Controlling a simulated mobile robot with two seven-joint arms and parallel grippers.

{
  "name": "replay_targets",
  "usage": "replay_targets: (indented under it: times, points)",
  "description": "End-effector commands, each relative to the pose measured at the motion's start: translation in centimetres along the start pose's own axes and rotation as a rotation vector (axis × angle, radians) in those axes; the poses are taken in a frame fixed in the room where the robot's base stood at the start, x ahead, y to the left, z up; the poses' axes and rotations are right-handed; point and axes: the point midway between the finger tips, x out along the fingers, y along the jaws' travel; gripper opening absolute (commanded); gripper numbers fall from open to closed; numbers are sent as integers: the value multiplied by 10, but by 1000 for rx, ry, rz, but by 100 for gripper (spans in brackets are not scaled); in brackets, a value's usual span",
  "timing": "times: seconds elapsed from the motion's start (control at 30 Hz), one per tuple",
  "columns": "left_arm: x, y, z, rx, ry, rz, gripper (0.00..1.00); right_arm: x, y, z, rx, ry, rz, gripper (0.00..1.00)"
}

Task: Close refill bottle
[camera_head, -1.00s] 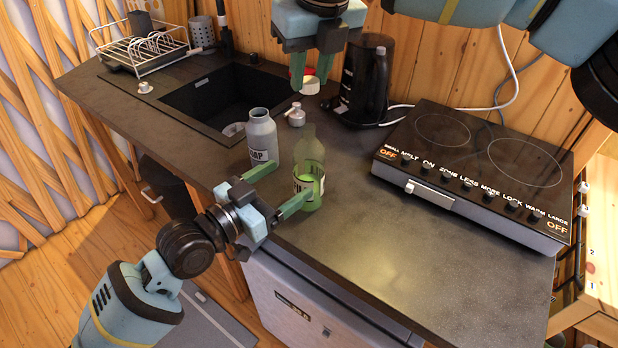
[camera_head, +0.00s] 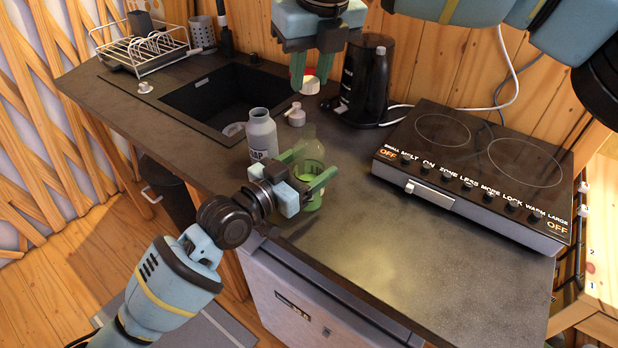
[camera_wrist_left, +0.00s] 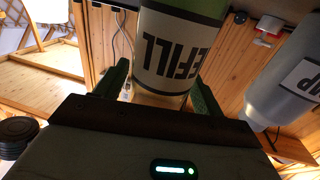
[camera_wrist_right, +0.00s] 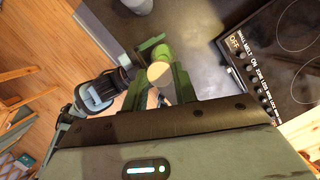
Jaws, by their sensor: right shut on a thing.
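The green, see-through refill bottle (camera_head: 311,150) stands upright on the counter, its REFILL label large in the left wrist view (camera_wrist_left: 172,55). My left gripper (camera_head: 308,168) is open, with one finger on each side of the bottle. In the left wrist view its fingers (camera_wrist_left: 160,90) flank the bottle; I cannot tell if they touch it. My right gripper (camera_head: 310,77) is high above the counter, behind the bottle in the picture. It is shut on a pale round cap (camera_wrist_right: 160,73), which hides part of the bottle in the right wrist view.
A grey soap bottle (camera_head: 262,135) stands close left of the refill bottle. A pale pump top (camera_head: 296,116) is behind it. The sink (camera_head: 222,95), black kettle (camera_head: 366,80) and hob (camera_head: 470,165) surround them. The counter's front right (camera_head: 400,240) is clear.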

Motion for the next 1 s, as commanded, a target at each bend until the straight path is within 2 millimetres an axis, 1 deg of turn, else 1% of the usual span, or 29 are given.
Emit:
replay_targets:
  times: [0.03,0.07,0.4,0.57,0.9,1.0]
  points:
    - [0,0,0,0,0,0,62,0,0,0,0,0,0,7]
    - [0,0,0,0,0,0,58,0,0,0,0,0,0,7]
    - [0,0,0,0,0,0,14,0,0,0,0,0,0,7]
    - [0,0,0,0,0,0,14,6,0,-2,0,1,0,7]
    - [0,0,0,0,0,0,14,45,0,-13,1,1,1,7]
    - [0,0,0,0,0,0,14,49,0,-14,0,-2,0,7]
